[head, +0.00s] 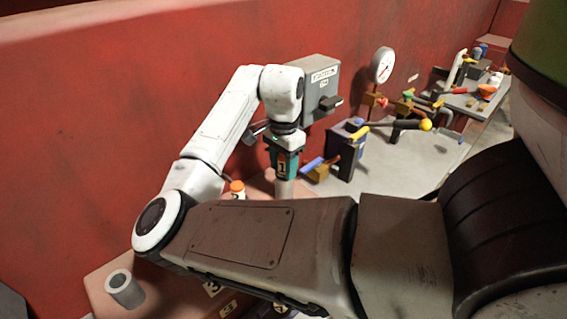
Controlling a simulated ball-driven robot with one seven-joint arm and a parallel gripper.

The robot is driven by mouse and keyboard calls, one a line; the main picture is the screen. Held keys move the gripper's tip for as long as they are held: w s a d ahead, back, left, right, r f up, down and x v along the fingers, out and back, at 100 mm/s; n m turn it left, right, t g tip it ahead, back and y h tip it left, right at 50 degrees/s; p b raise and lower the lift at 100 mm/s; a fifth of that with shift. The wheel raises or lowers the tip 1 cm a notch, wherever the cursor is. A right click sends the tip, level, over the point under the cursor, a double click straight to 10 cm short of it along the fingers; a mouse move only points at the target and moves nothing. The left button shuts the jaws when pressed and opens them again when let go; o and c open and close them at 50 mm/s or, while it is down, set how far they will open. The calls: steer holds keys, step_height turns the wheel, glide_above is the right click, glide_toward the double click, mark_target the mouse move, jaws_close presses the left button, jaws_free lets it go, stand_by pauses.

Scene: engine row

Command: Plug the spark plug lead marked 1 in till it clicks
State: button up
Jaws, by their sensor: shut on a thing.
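The lead marked 1 (283,168) is a teal piece with a "1" label, near the middle of the head view. My gripper (285,150) points down and is shut on its upper part. The lead is upright. A light grey post (284,189) stands directly below it. I cannot tell whether the lead is seated fully on the post or only resting over it. My own arm hides the post's lower end and much of the bench around it.
A pinkish bench (102,272) carries a grey hollow cylinder (124,290), an orange-topped part (237,187) and a "3" label (212,288). A grey switch box (322,85) is on the red wall (110,110) behind my gripper. Levers and a gauge (383,65) stand right.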

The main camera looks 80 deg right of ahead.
steer(key=shift+f, duration=0.2)
steer(key=o, duration=1.1)
steer(key=shift+o, duration=0.2)
step_height(320, 180, up, 11)
steer(key=shift+f+b, duration=0.1)
steer(key=shift+b, duration=0.3)
steer(key=shift+s, duration=0.1)
